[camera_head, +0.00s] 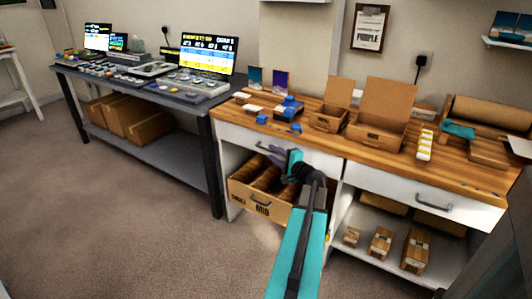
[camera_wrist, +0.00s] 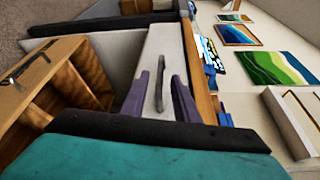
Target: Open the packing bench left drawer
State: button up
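The packing bench (camera_head: 330,143) has a wooden top and two white drawer fronts. The left drawer (camera_head: 234,137) looks shut, its front in line with the bench. Its grey bar handle (camera_head: 266,149) is partly hidden behind my gripper (camera_head: 290,158) in the head view. In the wrist view the drawer front (camera_wrist: 165,48) is close, and the handle (camera_wrist: 159,85) lies between the two purple fingers of my gripper (camera_wrist: 160,92). The fingers are apart, with a gap on both sides of the handle. I cannot tell whether the fingertips reach past the bar.
The right drawer (camera_head: 420,190) looks shut. Open boxes (camera_head: 382,133) and small items stand on the bench top. A dark table (camera_head: 200,107) stands to the left. The floor (camera_head: 120,220) in front is clear.

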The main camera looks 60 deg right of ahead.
aim_at(270, 151)
jog(key=shift+x, duration=2.15)
